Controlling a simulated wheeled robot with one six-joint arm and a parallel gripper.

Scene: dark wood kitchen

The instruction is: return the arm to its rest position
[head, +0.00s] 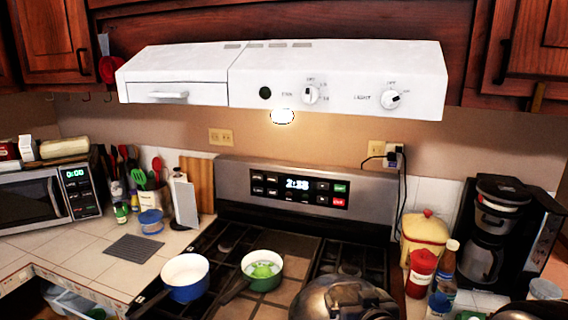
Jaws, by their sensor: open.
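My gripper and arm do not show in the head view, so I cannot see where the gripper is or whether it holds anything. The stove (300,238) is in the lower middle, with a lit display on its back panel. On its left part stand a blue pan with a white inside (185,278) and a green pan (262,272) with something green in it. A shiny metal dome (342,296) is at the bottom edge, partly cut off.
A white range hood (290,72) hangs over the stove. A microwave (45,197) and utensils (150,178) are on the left counter. A coffee maker (490,225), a yellow jar (424,236) and bottles crowd the right counter. A grey mat (134,246) lies on the left tiles.

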